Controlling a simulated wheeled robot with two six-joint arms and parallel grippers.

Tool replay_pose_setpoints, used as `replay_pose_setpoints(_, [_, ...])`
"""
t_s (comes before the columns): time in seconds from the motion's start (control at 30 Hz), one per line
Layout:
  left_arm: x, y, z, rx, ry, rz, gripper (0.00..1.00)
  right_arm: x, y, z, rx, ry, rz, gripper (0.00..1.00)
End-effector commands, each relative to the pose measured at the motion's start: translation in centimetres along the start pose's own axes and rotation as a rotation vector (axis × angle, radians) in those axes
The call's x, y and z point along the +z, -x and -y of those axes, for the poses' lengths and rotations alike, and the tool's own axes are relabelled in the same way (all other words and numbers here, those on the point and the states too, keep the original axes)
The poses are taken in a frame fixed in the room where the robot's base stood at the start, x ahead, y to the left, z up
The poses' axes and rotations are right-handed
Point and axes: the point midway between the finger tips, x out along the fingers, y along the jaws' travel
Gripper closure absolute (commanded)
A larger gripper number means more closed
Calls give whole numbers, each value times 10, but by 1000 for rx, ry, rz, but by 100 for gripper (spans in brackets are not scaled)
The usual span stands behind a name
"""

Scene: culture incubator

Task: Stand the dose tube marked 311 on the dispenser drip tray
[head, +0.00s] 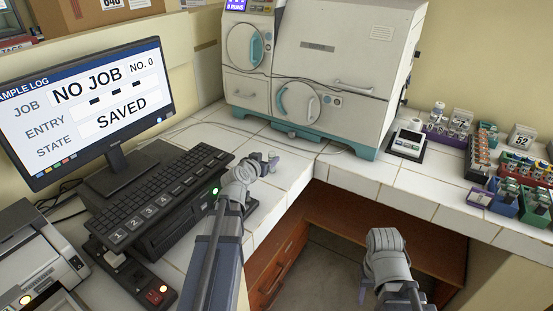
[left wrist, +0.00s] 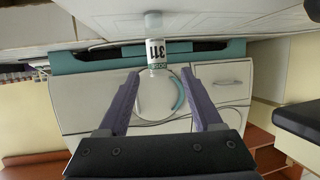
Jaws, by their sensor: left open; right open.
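The dose tube marked 311 (left wrist: 156,52) has a white label and a pale cap. It appears upside down in the left wrist view, where the counter is at the top. In the head view the small tube (head: 273,158) stands upright on the white tiled counter, in front of the white machine. My left gripper (head: 263,166) is open and close to it. In the left wrist view the tube is between and just beyond the open fingertips (left wrist: 161,75). My right gripper (head: 363,290) hangs open and empty over the floor gap. I cannot identify the dispenser drip tray.
A white machine (head: 332,55) with round doors stands at the back. A keyboard (head: 160,190) and monitor (head: 85,105) are on the left. A small black-based device (head: 408,143) and several racks of tubes (head: 510,190) occupy the right counter. Bare tiles lie around the tube.

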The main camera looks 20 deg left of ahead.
Motion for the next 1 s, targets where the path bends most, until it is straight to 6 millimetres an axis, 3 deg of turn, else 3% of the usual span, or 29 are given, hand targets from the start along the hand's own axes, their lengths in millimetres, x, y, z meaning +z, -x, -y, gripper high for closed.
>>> replay_pose_setpoints(0.17, [0,-5,0,2,5,0,33,0,-2,0,0,0,0,50])
replay_pose_setpoints(0.4, [1,-28,0,2,3,-1,33,-1,-10,1,0,0,0,50])
replay_pose_setpoints(0.57, [0,-29,-1,1,2,-1,33,-1,-10,1,0,0,0,50])
replay_pose_setpoints(1.0, [1,-80,-3,1,2,-1,33,-2,-28,3,0,0,0,50])
